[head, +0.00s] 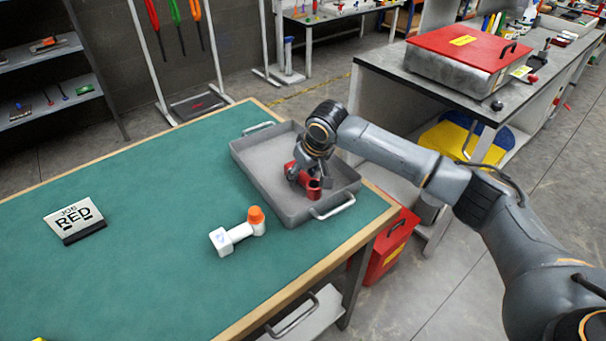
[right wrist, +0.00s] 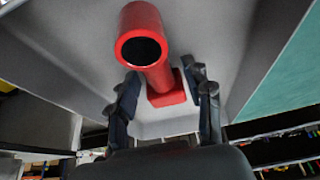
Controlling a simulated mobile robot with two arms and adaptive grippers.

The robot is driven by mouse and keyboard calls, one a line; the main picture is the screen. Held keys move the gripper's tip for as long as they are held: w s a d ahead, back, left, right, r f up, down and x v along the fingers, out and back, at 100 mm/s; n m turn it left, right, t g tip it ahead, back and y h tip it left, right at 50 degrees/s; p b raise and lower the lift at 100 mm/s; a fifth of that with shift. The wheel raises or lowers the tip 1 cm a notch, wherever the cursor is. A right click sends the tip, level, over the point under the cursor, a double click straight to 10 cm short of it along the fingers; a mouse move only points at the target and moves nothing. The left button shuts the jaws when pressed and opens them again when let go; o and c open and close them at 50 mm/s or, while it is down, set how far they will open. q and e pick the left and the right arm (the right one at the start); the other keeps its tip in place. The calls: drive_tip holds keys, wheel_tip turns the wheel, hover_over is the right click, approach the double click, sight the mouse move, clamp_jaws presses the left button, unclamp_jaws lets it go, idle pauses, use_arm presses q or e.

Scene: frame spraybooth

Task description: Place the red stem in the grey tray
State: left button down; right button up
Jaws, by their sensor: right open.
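The red stem (head: 313,188) is inside the grey tray (head: 292,212), near the tray's right side. In the right wrist view the red stem (right wrist: 152,60) shows its round dark opening and its square base. My right gripper (head: 300,174) is down in the tray over the stem. In the right wrist view its fingers (right wrist: 165,105) are open, one on each side of the stem, with a gap to it. In the head view the gripper hides part of the stem. My left gripper is not in view.
A white stem with an orange cap (head: 240,231) lies on the green table (head: 150,190) in front of the tray. A sign reading "JOB RED" (head: 76,219) stands at the left. A red box (head: 393,246) is on the floor beside the table. The table's left part is mostly clear.

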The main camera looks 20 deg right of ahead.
drive_tip(key=v, duration=1.2)
drive_tip(key=shift+s+f, duration=0.1)
drive_tip(key=shift+f, duration=0.05)
